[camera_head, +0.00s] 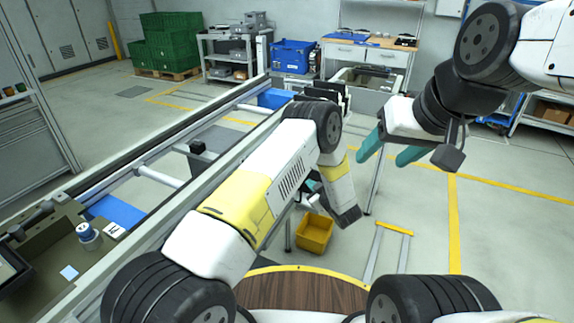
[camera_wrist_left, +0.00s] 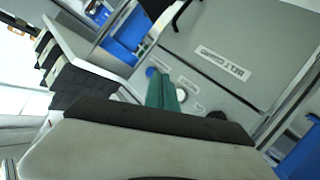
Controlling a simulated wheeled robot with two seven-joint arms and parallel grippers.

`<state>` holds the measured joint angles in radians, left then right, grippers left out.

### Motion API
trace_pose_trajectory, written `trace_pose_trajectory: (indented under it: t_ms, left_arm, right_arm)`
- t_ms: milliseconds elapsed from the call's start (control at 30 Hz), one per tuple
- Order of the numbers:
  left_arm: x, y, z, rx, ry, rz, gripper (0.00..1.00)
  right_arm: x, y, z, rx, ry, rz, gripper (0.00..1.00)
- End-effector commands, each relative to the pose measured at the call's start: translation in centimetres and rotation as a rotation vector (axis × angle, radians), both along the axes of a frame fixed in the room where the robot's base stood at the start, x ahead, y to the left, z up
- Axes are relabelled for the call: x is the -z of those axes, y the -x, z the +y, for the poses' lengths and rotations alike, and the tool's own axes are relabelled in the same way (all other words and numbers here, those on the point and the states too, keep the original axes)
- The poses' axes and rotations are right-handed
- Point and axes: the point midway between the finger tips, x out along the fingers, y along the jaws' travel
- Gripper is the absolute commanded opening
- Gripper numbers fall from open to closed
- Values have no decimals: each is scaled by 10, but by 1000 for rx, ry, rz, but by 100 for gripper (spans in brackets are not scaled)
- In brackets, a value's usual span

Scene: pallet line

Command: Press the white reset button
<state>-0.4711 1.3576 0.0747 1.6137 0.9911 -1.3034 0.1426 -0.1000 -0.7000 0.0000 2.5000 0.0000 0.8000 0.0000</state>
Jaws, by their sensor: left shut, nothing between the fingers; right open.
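In the left wrist view a grey panel (camera_wrist_left: 215,45) carries an upside-down label reading BELT CONTROL (camera_wrist_left: 222,64). A small white round button (camera_wrist_left: 181,95) shows on it just right of my left gripper (camera_wrist_left: 163,82). A blue round button (camera_wrist_left: 152,72) shows at the left of the fingertips. The teal fingers of my left gripper are shut and empty, over the panel between these two; contact cannot be told. In the head view the left gripper is mostly hidden behind my arm. My right gripper (camera_head: 381,160) is open and empty, in the air at right.
A conveyor frame (camera_head: 215,145) runs diagonally on the left. A yellow bin (camera_head: 314,233) stands on the floor below my left arm. Green crates (camera_head: 170,42), a blue box (camera_head: 292,56) and a workbench (camera_head: 362,55) stand at the back. The floor at right is largely clear.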

Motion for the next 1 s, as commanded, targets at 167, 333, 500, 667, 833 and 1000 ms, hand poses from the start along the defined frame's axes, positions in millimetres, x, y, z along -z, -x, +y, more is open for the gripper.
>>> trace_pose_trajectory:
  t_ms: [167, 333, 500, 667, 833, 1000]
  left_arm:
    - [0, -10, 25, -3, -1, 0, 0]
    - [-1, -19, 47, -2, 0, 0, 0]
    - [0, -25, 61, 0, 0, -1, 0]
    - [0, -28, 69, -1, 0, 1, 0]
    - [0, -29, 70, 0, 0, 0, 0]
    - [0, -29, 70, 0, 0, 0, 0]
  right_arm:
    - [0, 0, 0, 0, 0, 0, 60]
    - [0, 0, 0, 0, 0, 0, 60]
    - [0, 0, 0, 0, 0, 0, 60]
    - [0, 0, 0, 0, 0, 0, 60]
    - [0, 0, 0, 0, 0, 0, 60]
    - [0, 0, 0, 0, 0, 0, 60]
